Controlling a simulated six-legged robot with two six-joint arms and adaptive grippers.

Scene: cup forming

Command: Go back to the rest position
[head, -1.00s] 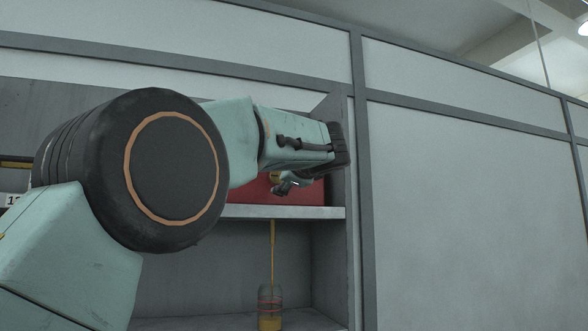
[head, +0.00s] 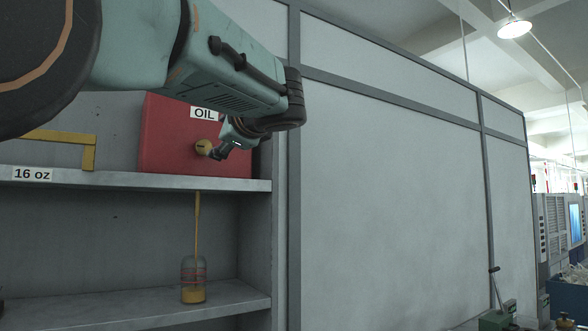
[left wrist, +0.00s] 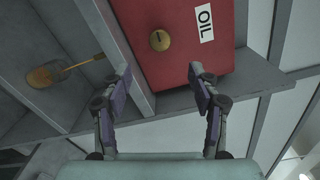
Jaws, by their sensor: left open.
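My left gripper (head: 228,150) is in front of the red oil box on the upper shelf in the head view, and my arm covers part of the box. In the left wrist view its two fingers (left wrist: 160,88) are spread apart with nothing between them. The red oil box (head: 165,135) has a white OIL label and a round brass cap (head: 203,147). The box also shows beyond the fingertips in the left wrist view (left wrist: 180,70). My right gripper is not in view.
A grey shelf unit (head: 130,182) stands at the left. A glass jar (head: 193,280) with yellow contents and an upright stick is on the lower shelf. A yellow bracket (head: 88,150) is on the upper shelf. A grey panel wall (head: 400,190) runs to the right. Machines (head: 555,240) stand far right.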

